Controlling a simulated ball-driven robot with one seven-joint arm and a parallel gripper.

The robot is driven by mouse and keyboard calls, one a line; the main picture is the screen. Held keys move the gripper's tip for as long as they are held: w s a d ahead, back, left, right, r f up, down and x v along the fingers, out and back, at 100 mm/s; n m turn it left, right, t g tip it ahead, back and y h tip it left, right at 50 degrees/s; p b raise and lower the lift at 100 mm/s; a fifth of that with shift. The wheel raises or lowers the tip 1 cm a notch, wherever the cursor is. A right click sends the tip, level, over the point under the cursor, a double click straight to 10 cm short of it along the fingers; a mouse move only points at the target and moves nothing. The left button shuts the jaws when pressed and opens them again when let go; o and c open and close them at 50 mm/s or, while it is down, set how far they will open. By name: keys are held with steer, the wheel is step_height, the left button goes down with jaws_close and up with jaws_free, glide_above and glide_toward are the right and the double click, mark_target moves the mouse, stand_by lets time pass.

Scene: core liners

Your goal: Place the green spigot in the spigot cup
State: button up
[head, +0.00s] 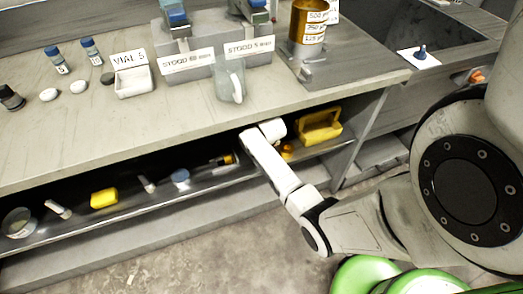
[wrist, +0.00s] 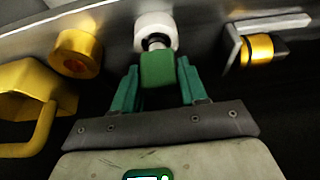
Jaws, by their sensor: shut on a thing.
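The green spigot (wrist: 158,68) is between the two teal fingers of my gripper (wrist: 158,72) in the wrist view, and my gripper is shut on it. A dark and metallic neck at its far end meets a white round piece (wrist: 156,29). I cannot tell whether the neck is inside that piece or only in front of it, nor whether the piece is the spigot cup. In the head view my arm reaches to the shelf under the counter, and my fingers and the spigot are hidden there.
A yellow handled container (wrist: 28,98) and a brass ring-shaped piece (wrist: 77,54) are left of my gripper. A metal bracket (wrist: 233,45) with a brass cylinder (wrist: 257,49) is at right. The countertop (head: 150,125) overhangs the shelf, which holds a yellow block (head: 104,198).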

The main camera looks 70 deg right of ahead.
steer(key=shift+f, duration=0.35)
steer(key=shift+f, duration=0.1)
steer(key=o, duration=1.1)
